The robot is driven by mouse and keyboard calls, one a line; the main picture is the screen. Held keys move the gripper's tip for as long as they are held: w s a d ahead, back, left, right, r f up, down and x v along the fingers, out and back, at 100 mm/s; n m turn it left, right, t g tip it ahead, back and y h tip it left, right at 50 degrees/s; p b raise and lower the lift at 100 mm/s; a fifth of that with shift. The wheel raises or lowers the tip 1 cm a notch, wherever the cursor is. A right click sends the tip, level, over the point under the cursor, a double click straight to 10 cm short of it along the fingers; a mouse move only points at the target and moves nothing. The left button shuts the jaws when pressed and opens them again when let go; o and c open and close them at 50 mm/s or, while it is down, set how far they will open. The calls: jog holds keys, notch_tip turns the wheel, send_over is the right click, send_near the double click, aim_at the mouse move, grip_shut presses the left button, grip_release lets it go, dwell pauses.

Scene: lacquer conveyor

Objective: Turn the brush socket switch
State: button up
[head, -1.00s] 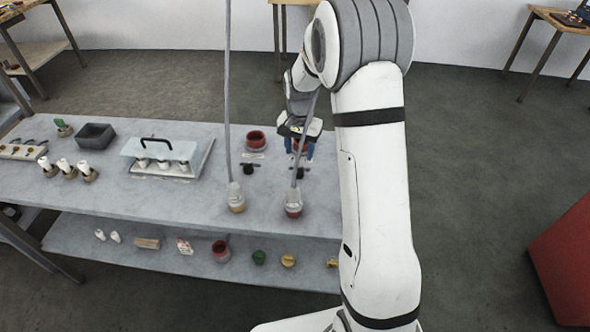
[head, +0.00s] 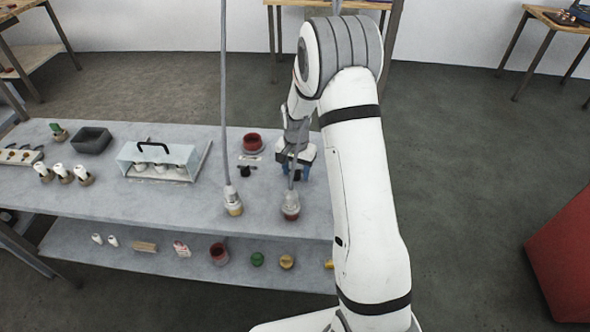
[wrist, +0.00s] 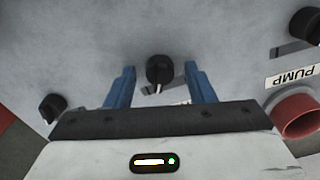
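In the wrist view a black knob switch (wrist: 158,70) with a pale pointer mark stands between the blue fingertips of my gripper (wrist: 159,78). The fingers are apart, with a gap on each side of the knob. A label below the knob is mostly hidden, so I cannot read which switch it is. In the head view my gripper (head: 295,171) points down over the right end of the grey table (head: 190,207), behind the right-hand hanging-cable socket (head: 290,208). The knob under it is hidden there.
Other black knobs stand left (wrist: 50,107) and upper right (wrist: 306,24) in the wrist view, with a red cup (wrist: 297,117) by a PUMP label (wrist: 291,76). In the head view, a second cable socket (head: 233,204) and a clear-covered box (head: 158,160) stand farther left.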

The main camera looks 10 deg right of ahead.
jog(key=c, duration=0.9)
jog(key=shift+f+n+b, duration=0.1)
jog(key=shift+n+b, duration=0.75)
jog(key=shift+n, duration=0.25)
jog(key=n+b, duration=0.2)
jog(key=n, duration=0.1)
jog(key=n+b, duration=0.2)
jog(key=n, duration=0.4)
jog(key=shift+n, duration=0.5)
jog(key=o, duration=1)
jog(key=shift+c, duration=0.2)
